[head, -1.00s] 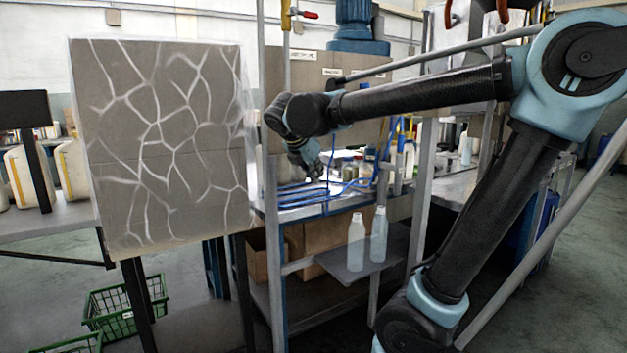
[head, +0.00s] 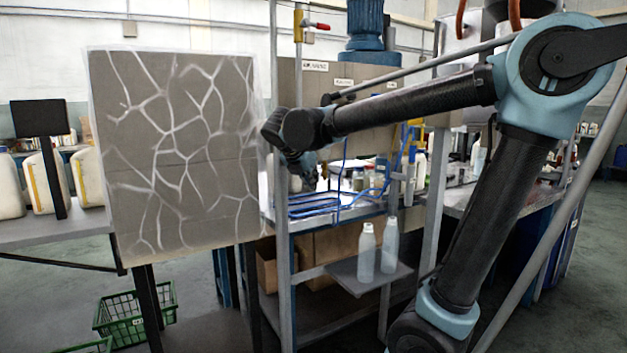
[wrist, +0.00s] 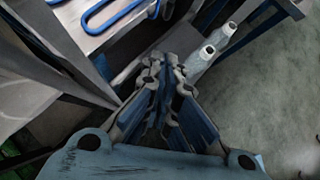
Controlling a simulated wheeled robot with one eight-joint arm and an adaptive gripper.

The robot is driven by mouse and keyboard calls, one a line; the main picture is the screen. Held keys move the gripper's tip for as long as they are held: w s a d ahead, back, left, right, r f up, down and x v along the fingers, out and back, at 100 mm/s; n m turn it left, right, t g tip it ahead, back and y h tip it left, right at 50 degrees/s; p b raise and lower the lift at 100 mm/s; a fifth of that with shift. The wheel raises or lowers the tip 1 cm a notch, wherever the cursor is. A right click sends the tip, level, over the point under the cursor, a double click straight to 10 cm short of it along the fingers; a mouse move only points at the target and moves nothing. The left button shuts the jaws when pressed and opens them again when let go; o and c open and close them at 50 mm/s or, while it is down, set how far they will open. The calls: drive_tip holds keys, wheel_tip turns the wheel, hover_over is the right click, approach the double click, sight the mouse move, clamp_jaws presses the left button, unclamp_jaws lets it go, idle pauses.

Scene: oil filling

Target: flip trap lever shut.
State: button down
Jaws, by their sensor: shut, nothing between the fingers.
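A small red lever (head: 318,27) sticks out to the right from a yellow pipe fitting near the top of the head view, above the bench. No label marks it as the trap lever, so I cannot tell if it is. My gripper (head: 309,180) hangs over the bench with the blue tubing, well below that lever. In the wrist view my gripper (wrist: 165,80) has its fingers together, with nothing visible between them. The red lever does not show in the wrist view.
A cracked-pattern panel (head: 180,150) stands left of my arm. Two pale bottles (head: 378,248) stand on a low shelf (head: 352,276). A metal post (head: 283,240) rises beside my gripper. Blue tubing (head: 325,203) lies on the bench. Green crates (head: 133,312) sit on the floor.

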sight(329, 179)
drive_tip(key=w+d+f, duration=0.3)
drive_tip(key=w+f, duration=0.1)
drive_tip(key=w, duration=0.4)
drive_tip(key=shift+d+f, duration=0.2)
drive_tip(key=shift+f, duration=0.1)
drive_tip(key=shift+w+d, duration=0.1)
drive_tip(key=shift+d, duration=0.1)
